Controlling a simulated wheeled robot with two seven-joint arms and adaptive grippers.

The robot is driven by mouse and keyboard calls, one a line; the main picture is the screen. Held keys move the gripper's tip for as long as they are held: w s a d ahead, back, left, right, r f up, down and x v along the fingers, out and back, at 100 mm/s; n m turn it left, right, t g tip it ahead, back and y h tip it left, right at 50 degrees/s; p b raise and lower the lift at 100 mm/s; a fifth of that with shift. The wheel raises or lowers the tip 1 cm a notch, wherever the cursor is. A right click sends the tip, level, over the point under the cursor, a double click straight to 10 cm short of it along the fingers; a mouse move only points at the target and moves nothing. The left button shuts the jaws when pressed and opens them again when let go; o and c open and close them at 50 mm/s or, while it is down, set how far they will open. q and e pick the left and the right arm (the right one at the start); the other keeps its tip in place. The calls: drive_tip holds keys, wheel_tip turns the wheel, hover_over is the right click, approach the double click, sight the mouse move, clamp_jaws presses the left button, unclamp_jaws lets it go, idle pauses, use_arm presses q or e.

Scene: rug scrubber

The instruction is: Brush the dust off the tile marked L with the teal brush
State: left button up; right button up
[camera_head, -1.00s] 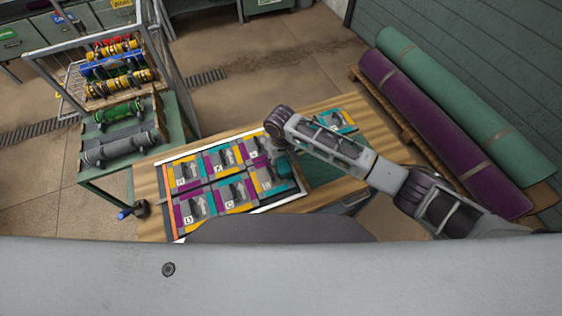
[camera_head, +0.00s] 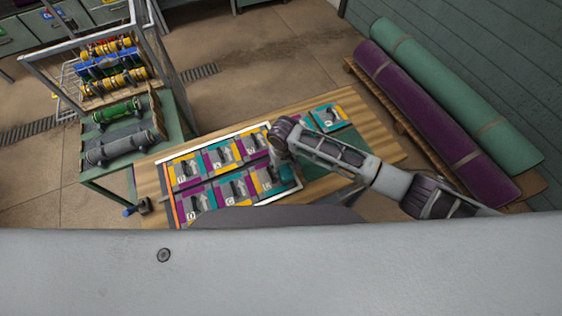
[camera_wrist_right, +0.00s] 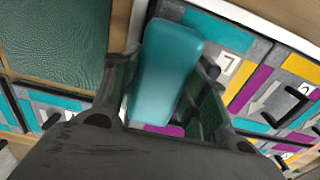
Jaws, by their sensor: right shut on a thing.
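My right gripper (camera_head: 284,160) is shut on the teal brush (camera_head: 287,174), over the right end of the framed tile grid. The brush also shows between the fingers in the right wrist view (camera_wrist_right: 165,70). The tile marked L (camera_head: 264,180) is at the right of the grid's near row, just left of the brush. In the right wrist view its label (camera_wrist_right: 226,66) appears upside down, right of the brush. The tile has teal, yellow and purple strips around grey; the brush and fingers hide part of it. I cannot tell whether the bristles touch it. My left gripper is out of view.
Other lettered tiles (camera_head: 221,156) fill the grid on the wooden table (camera_head: 370,120). More tiles (camera_head: 330,117) lie beyond my right arm. A green bench (camera_head: 177,125) with rollers stands at left. Rolled purple (camera_head: 430,120) and green rugs (camera_head: 455,95) lie at right.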

drive_tip(key=shift+s+a+f, duration=0.1)
drive_tip(key=shift+s, duration=0.2)
drive_tip(key=shift+w+a+r+b, duration=0.1)
drive_tip(key=shift+w+a+b, duration=0.2)
drive_tip(key=shift+w, duration=0.55)
drive_tip(key=shift+w+a+r+b, duration=0.15)
drive_tip(key=shift+w+a, duration=0.2)
drive_tip(key=shift+w, duration=0.45)
drive_tip(key=shift+w+a+b, duration=0.2)
drive_tip(key=shift+w+a, duration=0.15)
drive_tip(key=shift+w, duration=0.5)
drive_tip(key=shift+s+d+f+p, duration=0.1)
drive_tip(key=shift+s+d+p, duration=0.25)
drive_tip(key=shift+s, duration=0.3)
drive_tip(key=shift+s+d+p, duration=0.25)
drive_tip(key=shift+s+p, duration=0.1)
drive_tip(key=shift+s, duration=0.25)
drive_tip(key=shift+s+d+f, duration=0.1)
drive_tip(key=shift+s+d, duration=0.15)
drive_tip(key=shift+s, duration=0.4)
drive_tip(key=shift+s+d+f, duration=0.1)
drive_tip(key=shift+s+d, duration=0.1)
drive_tip(key=shift+s, duration=0.4)
